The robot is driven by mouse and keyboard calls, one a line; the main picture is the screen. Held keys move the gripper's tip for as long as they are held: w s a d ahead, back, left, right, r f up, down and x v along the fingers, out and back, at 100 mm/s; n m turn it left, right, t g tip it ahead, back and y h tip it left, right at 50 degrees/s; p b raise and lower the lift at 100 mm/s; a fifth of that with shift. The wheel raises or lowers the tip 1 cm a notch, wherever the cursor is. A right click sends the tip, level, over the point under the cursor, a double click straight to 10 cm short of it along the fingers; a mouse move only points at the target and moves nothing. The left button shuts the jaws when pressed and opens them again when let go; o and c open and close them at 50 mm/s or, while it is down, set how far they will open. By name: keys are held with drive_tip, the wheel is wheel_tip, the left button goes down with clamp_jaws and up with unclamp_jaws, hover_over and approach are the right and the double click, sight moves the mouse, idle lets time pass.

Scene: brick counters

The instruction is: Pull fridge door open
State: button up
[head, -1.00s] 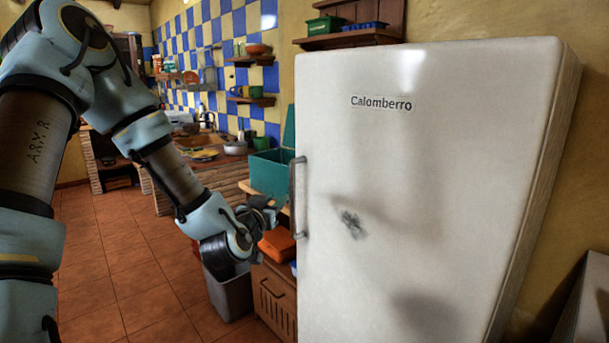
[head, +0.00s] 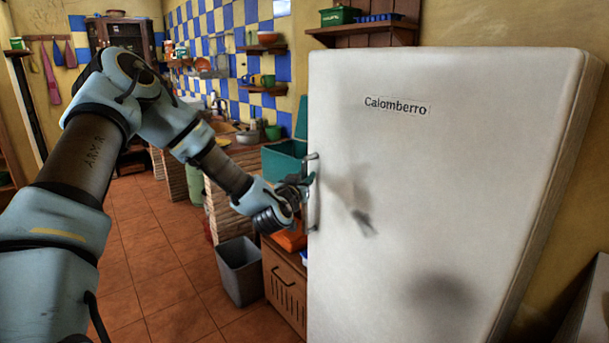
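The white fridge with the label "Calomberro" fills the right of the head view, and its door (head: 420,200) looks closed. A vertical metal handle (head: 313,205) runs along the door's left edge. My gripper (head: 306,183) is at the upper part of this handle, coming from the left. Its fingers are small and partly hidden by the wrist, so I cannot tell whether they are around the handle or only beside it, or whether they are open or shut. The arm casts a soft shadow on the door.
A wooden cabinet (head: 284,285) with an orange box (head: 290,239) and a teal bin (head: 283,162) stands left of the fridge. A grey waste bin (head: 240,270) is on the floor beside it. The tiled floor (head: 150,262) at the left is clear. A wall shelf (head: 362,34) hangs behind the fridge.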

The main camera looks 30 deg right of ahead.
drive_tip(key=shift+c, duration=0.3)
clamp_jaws()
idle(1.1)
